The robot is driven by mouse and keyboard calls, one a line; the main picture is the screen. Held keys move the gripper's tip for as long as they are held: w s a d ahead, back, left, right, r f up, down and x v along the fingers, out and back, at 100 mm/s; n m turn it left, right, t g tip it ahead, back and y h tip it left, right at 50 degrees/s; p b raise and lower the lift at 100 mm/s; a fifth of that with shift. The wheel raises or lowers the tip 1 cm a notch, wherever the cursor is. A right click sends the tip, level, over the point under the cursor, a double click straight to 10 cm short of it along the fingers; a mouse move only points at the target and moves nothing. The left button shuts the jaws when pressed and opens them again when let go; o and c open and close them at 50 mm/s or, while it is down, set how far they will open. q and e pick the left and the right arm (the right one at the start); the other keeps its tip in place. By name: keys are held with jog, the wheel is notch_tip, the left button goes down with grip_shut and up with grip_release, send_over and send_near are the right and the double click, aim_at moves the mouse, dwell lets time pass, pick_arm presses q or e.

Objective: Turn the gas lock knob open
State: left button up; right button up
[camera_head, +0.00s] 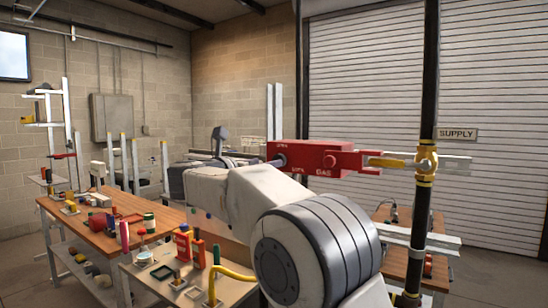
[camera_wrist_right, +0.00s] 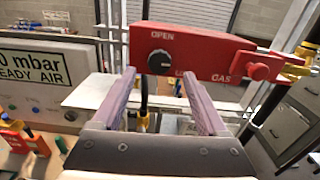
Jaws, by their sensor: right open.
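The red gas lock box (camera_head: 315,158) is mounted on the black pipe by yellow fittings (camera_head: 427,160) in the head view. In the right wrist view the box (camera_wrist_right: 210,52) shows its black round knob (camera_wrist_right: 159,61) at the left, with a light pointer mark. "OPEN" is above the knob, and partly hidden lettering is below. My right gripper (camera_wrist_right: 158,72) is open, with its fingertips spread on either side of the knob in the picture. I cannot tell whether they touch it. Nothing is held. My left gripper is in neither view.
A panel marked "mbar" and "READY AIR" (camera_wrist_right: 34,67) stands left of the gripper. In the head view, a wooden bench (camera_head: 95,238) with tools and small parts is at the left. The black pipe (camera_head: 431,90) rises at the right.

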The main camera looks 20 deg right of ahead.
jog(key=p+x, duration=0.1)
jog(key=x, duration=0.4)
jog(key=shift+w+d+p, duration=0.2)
jog(key=shift+d+p, duration=0.05)
jog(key=shift+p, duration=0.1)
grip_shut()
